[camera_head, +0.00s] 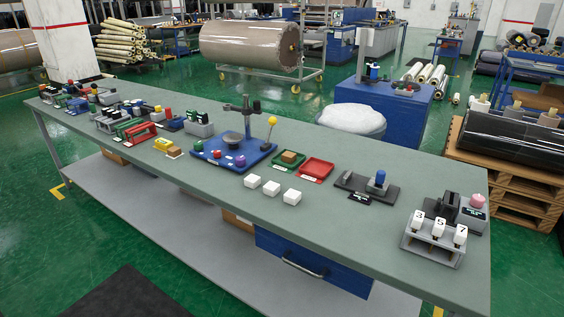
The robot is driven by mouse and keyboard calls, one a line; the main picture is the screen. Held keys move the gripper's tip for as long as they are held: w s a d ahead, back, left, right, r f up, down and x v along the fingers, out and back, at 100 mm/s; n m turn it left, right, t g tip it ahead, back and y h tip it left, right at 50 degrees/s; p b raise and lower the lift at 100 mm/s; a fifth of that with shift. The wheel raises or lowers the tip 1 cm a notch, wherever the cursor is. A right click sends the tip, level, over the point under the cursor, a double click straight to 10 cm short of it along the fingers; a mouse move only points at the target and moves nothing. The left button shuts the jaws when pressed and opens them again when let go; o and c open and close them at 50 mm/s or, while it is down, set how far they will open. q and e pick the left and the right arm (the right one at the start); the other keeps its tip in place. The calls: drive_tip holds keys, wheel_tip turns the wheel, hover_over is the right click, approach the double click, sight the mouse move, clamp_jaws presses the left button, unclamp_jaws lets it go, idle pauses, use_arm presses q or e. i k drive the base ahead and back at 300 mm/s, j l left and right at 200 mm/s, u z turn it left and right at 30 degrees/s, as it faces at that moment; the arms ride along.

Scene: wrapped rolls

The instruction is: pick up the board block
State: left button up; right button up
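A small brown block (289,156) sits in a green tray (277,163) near the middle of the long grey-green table (330,213). A tan block (174,152) lies farther left, beside a yellow piece (163,144). I cannot tell from their looks which one is the board block. Three white blocks (271,188) stand in a row in front of the green tray. Neither of my grippers is in view.
A blue board (225,156) with a post and coloured balls stands left. Right are a black base (354,186) and a grey stand (433,251) marked 3, 5, 7. The table's front strip is mostly clear.

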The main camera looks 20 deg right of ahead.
sight(174, 152)
drive_tip(key=i+j, duration=0.25)
drive_tip(key=i+j+z, duration=0.15)
drive_tip(key=j, duration=0.25)
drive_tip(key=i+j, duration=0.3)
drive_tip(key=z, duration=0.05)
